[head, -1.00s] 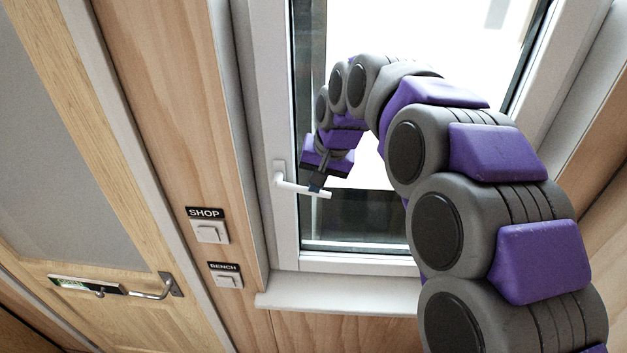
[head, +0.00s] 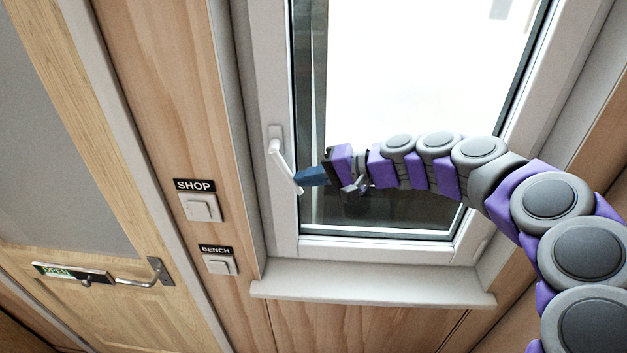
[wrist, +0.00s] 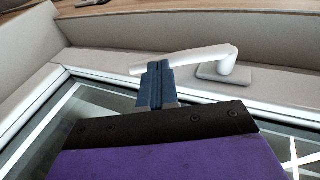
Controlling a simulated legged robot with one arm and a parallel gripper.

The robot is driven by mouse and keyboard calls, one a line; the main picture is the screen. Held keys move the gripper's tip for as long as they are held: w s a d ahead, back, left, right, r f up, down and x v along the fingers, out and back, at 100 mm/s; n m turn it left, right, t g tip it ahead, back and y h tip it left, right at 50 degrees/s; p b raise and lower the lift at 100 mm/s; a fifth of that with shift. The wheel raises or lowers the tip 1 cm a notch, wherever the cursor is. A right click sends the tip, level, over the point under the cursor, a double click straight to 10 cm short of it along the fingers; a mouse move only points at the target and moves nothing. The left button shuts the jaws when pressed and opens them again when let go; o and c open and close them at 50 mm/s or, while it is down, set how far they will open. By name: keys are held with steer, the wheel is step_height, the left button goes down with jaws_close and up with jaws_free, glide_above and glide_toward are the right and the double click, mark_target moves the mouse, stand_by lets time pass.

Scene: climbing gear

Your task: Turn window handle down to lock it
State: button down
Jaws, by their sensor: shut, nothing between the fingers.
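The white window handle (head: 284,165) is mounted on the left side of the window frame (head: 262,100). Its lever slants down and to the right from its base plate. My gripper (head: 300,177) is shut and empty, with its blue fingertips at the lever's lower end from the right. In the wrist view the handle (wrist: 195,60) runs across just beyond the closed fingers (wrist: 155,75). The fingertips overlap the lever's free end there; whether they touch it I cannot tell.
A windowsill (head: 370,284) juts out below the window. Left of the frame are SHOP (head: 200,207) and BENCH (head: 219,264) switches on a wooden panel. A wooden door with a metal handle (head: 145,281) stands further left. The glass is behind my gripper.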

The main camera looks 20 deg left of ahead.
steer(key=shift+y, duration=0.5)
steer(key=shift+s+a+f+b, duration=0.25)
steer(key=shift+a+f+b, duration=0.3)
steer(key=shift+a, duration=0.25)
steer(key=shift+s+a+f+b, duration=0.2)
steer(key=shift+a+f+b, duration=0.25)
steer(key=shift+a+f, duration=0.25)
steer(key=shift+d, duration=0.1)
steer(key=shift+d+f, duration=0.15)
steer(key=shift+d, duration=0.05)
glide_toward(296, 188)
steer(key=d+f, duration=0.3)
steer(key=shift+w+d+b, duration=0.25)
steer(key=shift+w+b, duration=0.05)
steer(key=shift+b, duration=0.05)
steer(key=shift+a+f, duration=0.1)
steer(key=shift+a, duration=0.1)
steer(key=shift+d, duration=0.1)
